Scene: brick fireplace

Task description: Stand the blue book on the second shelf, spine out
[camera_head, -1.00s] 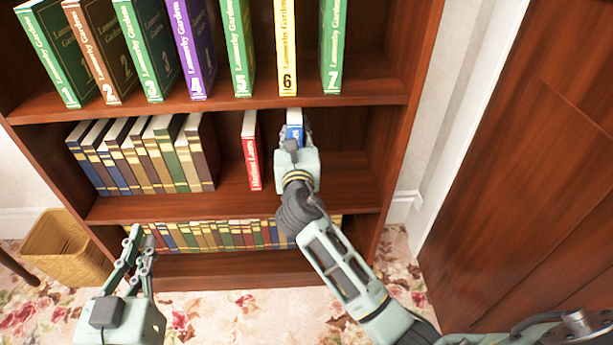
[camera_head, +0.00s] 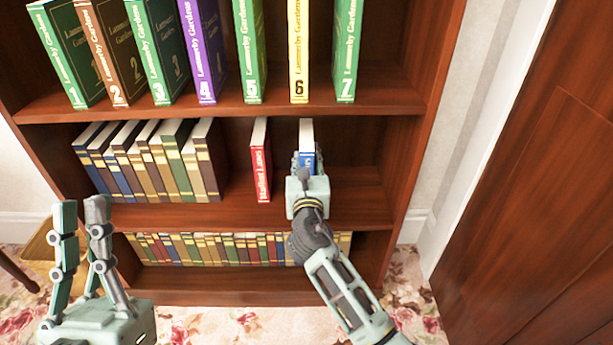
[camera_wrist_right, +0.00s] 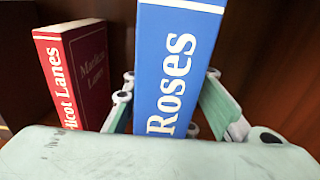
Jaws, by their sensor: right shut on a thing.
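The blue book (camera_head: 307,137) stands upright on the second shelf (camera_head: 225,211), to the right of a red book (camera_head: 261,160) and apart from it. In the right wrist view the blue book (camera_wrist_right: 177,70) shows its spine, lettered "Roses", toward me. My right gripper (camera_head: 306,160) has its fingers on both sides of the blue book and is shut on it; the palm hides the book's lower part. My left gripper (camera_head: 82,205) is open and empty, low at the left in front of the bookcase.
A row of brown, blue and green books (camera_head: 150,160) fills the second shelf's left part. Numbered volumes (camera_head: 200,50) stand on the shelf above, small books (camera_head: 220,247) below. Free room lies right of the blue book. A wicker basket (camera_head: 40,245) and a wooden door (camera_head: 530,170) flank the bookcase.

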